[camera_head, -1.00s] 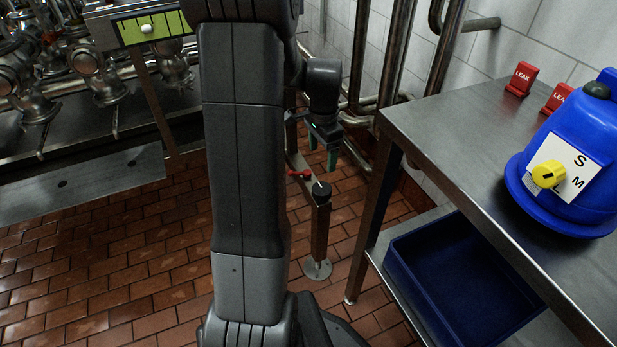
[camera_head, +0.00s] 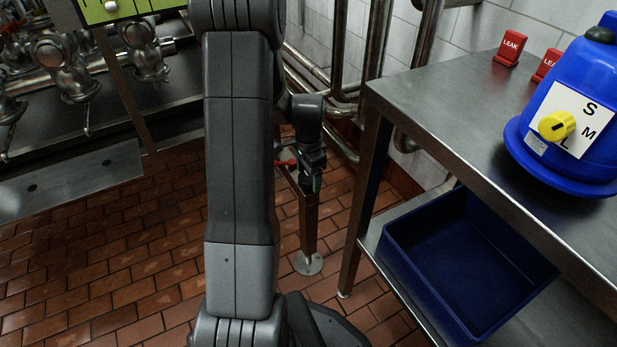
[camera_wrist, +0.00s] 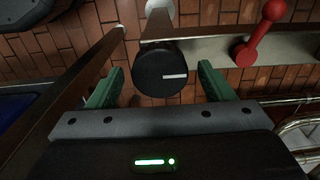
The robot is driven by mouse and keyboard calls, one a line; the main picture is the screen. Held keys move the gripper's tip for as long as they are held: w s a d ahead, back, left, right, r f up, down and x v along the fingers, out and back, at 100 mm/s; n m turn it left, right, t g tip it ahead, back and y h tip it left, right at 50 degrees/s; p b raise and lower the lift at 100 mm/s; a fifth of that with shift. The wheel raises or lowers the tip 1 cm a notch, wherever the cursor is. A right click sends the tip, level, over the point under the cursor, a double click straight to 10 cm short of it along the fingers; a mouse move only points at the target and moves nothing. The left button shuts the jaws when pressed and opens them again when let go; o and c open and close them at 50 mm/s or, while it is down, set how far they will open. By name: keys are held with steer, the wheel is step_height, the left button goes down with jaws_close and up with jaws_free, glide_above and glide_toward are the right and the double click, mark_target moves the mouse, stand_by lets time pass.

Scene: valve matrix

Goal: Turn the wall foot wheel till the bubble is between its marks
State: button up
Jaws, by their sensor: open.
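The foot wheel (camera_wrist: 160,68) is a dark round knob with a white line on its face, on top of a post. In the wrist view it sits between the two green fingers of my gripper (camera_wrist: 161,76), which are open on either side with small gaps. In the head view my gripper (camera_head: 313,178) is over the top of the post (camera_head: 308,235) and hides the wheel. The green level panel (camera_head: 140,8) is at the top left, cut off by the picture edge. Its white bubble (camera_head: 110,6) shows towards the panel's left; its place between the marks is unclear.
A red-handled lever (camera_wrist: 262,35) is close beside the wheel. A steel table (camera_head: 450,110) with a blue machine (camera_head: 565,120) and red LEAK signs (camera_head: 511,47) stands at right, a blue bin (camera_head: 460,260) below. Pipes (camera_head: 375,60) run along the wall behind.

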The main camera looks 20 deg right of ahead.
steer(key=shift+f, duration=0.15)
steer(key=shift+c, duration=0.4)
steer(key=c, duration=0.9)
steer(key=shift+n, duration=0.4)
steer(key=n+p, duration=0.2)
steer(key=shift+n, duration=0.3)
steer(key=n+p, duration=0.1)
steer(key=n, duration=0.3)
steer(key=shift+n+p, duration=0.3)
steer(key=shift+p, duration=0.05)
steer(key=n+p, duration=0.1)
steer(key=n, duration=0.3)
steer(key=shift+n+p, duration=0.4)
steer(key=shift+n, duration=1.6)
